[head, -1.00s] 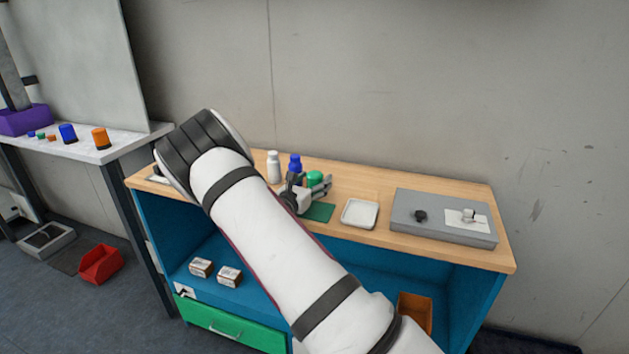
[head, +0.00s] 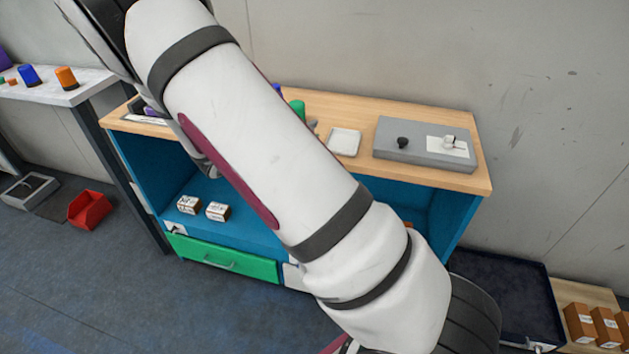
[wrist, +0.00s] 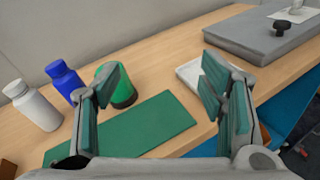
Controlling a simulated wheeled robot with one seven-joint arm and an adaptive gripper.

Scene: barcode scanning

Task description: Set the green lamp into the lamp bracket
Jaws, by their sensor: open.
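The green lamp (wrist: 125,90), with a dark base, stands on the wooden bench top at the back end of a green mat (wrist: 150,125) in the wrist view. My gripper (wrist: 160,82) is open and empty above the mat, its left finger overlapping part of the lamp in the picture. I cannot tell whether that finger touches it. In the head view a bit of the green lamp (head: 298,107) shows past my arm, which hides my gripper there. I cannot make out a lamp bracket for certain in either view.
A blue bottle (wrist: 63,80) and a white bottle (wrist: 32,105) stand left of the lamp. A white tray (head: 344,142) and a grey panel box (head: 390,150) with a black knob lie to the right. A side table (head: 60,92) holds blue and orange lamps.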

